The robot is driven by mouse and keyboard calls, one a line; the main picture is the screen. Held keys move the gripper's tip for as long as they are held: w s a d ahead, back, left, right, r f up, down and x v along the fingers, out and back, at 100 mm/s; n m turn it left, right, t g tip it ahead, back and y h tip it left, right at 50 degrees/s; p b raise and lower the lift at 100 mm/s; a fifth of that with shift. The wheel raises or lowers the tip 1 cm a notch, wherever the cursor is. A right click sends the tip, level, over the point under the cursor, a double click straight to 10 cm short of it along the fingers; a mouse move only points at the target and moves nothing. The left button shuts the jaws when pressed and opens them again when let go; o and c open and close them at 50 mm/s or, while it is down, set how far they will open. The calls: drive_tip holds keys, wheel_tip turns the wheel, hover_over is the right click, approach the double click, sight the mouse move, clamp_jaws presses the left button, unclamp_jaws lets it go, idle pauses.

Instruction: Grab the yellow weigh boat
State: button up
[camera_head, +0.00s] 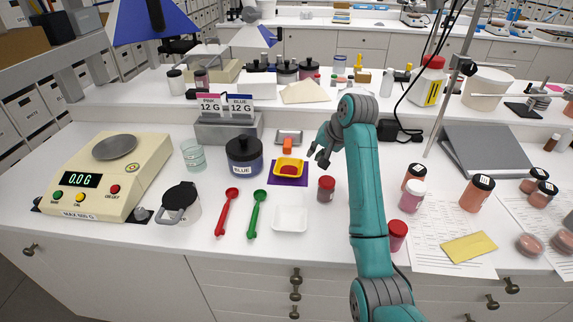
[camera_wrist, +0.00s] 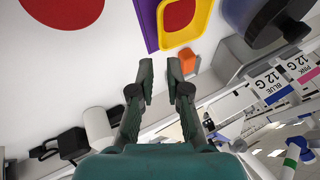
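The yellow weigh boat (camera_head: 278,171) holds red powder and sits on a purple mat (camera_head: 290,182) at mid-bench. In the wrist view, its yellow rim (camera_wrist: 176,41) shows at the top centre, beyond my fingertips, partly cut off by the frame edge. My gripper (camera_head: 320,158) is just right of the boat, above the bench and apart from it. In the wrist view, the two fingers of my gripper (camera_wrist: 159,66) stand apart with nothing between them.
An orange block (camera_head: 287,145) on a grey tray stands just behind the boat. The BLUE jar (camera_head: 244,156) is to its left, a red-capped jar (camera_head: 326,189) to its right. A white weigh boat (camera_head: 290,219) and red and green scoops (camera_head: 256,213) lie in front.

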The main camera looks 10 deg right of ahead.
sight(302, 173)
drive_tip(key=x, duration=1)
drive_tip(key=shift+w+a+r, duration=0.1)
clamp_jaws()
